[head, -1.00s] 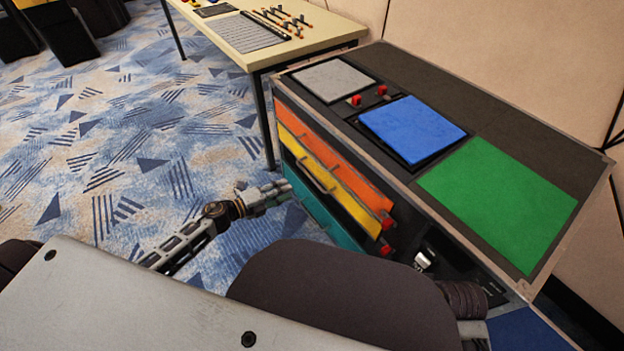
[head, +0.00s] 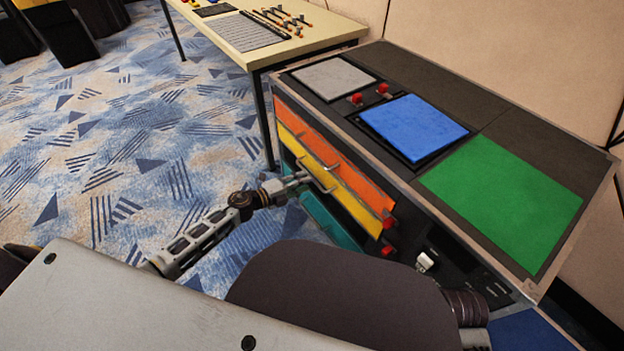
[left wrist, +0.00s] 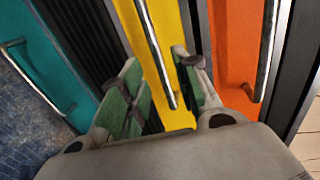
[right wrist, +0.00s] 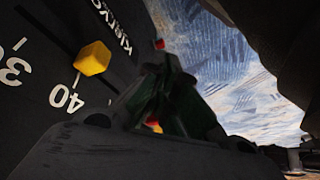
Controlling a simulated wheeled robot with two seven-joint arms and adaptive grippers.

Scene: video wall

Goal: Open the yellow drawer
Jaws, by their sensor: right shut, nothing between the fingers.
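The yellow drawer (head: 347,200) is the middle front in the cabinet's side, between an orange drawer (head: 340,165) above and a teal drawer (head: 328,221) below. It looks closed. Its metal bar handle (left wrist: 157,52) shows in the left wrist view against the yellow front (left wrist: 128,25). My left gripper (head: 303,179) is at this handle in the head view. In the left wrist view its green-padded fingers (left wrist: 165,88) are apart, one on each side of the handle's end. Contact cannot be told. My right gripper (right wrist: 166,68) is shut and empty, beside a dark dial panel.
The cabinet top (head: 510,130) carries grey, blue and green panels and red knobs (head: 382,89). A yellow knob (right wrist: 92,58) sits on the dial panel in the right wrist view. A table (head: 300,45) stands behind. Carpet left of the drawers is free.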

